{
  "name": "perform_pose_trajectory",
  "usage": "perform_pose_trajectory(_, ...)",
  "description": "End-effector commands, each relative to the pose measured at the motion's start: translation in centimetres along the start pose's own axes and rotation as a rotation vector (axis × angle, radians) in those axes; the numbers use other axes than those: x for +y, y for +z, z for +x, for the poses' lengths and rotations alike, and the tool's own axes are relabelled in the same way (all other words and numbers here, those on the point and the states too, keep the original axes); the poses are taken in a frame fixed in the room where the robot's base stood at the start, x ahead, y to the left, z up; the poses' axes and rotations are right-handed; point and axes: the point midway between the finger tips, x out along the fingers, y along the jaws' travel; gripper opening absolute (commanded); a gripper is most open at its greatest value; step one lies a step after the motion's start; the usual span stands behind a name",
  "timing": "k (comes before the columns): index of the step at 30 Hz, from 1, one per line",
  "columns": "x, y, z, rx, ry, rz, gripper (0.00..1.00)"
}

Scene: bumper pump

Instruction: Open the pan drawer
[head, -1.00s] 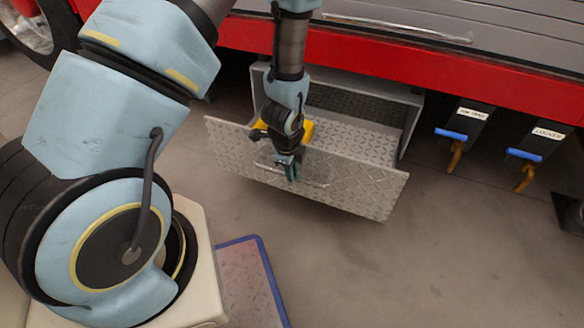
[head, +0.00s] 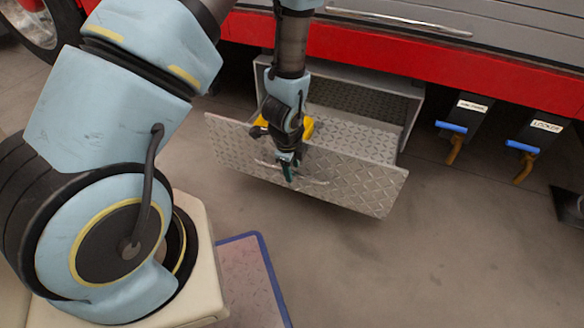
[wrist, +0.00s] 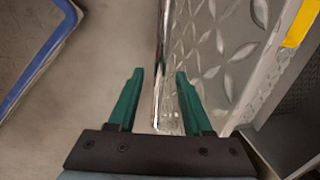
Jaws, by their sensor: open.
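The pan drawer's front (head: 340,185) is a grey diamond-plate panel. It stands well out from its grey housing (head: 415,105) under the red vehicle, so the drawer is open. A thin bar handle (head: 315,181) runs along the panel's outer face. My gripper (head: 288,172) is at the handle with its fingers pointing down. In the wrist view, my green fingers (wrist: 157,90) are apart, one on each side of the shiny handle (wrist: 162,80). The right finger is between the handle and the panel (wrist: 215,50). I cannot tell whether either finger touches the bar.
A yellow object (head: 308,127) shows behind the panel, partly hidden by my wrist. Two labelled valves with blue levers (head: 450,127) and (head: 522,146) hang right of the drawer. A blue-edged mat (head: 258,285) lies on the floor nearby. The floor right of it is clear.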

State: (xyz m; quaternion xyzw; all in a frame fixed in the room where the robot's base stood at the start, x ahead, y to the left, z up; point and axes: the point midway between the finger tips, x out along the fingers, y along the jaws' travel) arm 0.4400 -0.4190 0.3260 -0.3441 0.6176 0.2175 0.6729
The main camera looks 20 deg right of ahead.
Motion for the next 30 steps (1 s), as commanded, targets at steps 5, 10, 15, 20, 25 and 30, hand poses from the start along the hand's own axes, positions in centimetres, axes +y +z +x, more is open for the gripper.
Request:
perform_pose_trajectory(5,0.0,0.0,0.0,0.000,-0.001,0.000,0.49)
perform_pose_trajectory(10,-0.1,0.0,-1.2,0.000,-0.002,0.000,0.49)
perform_pose_trajectory(15,-0.2,0.0,-4.5,0.001,-0.005,0.001,0.49)
perform_pose_trajectory(20,-0.2,0.0,-7.6,0.001,-0.004,0.000,0.49)
perform_pose_trajectory(25,-0.1,0.0,-9.9,0.000,-0.002,0.000,0.49)
perform_pose_trajectory(30,0.0,0.0,-10.8,0.000,0.000,0.000,0.49)
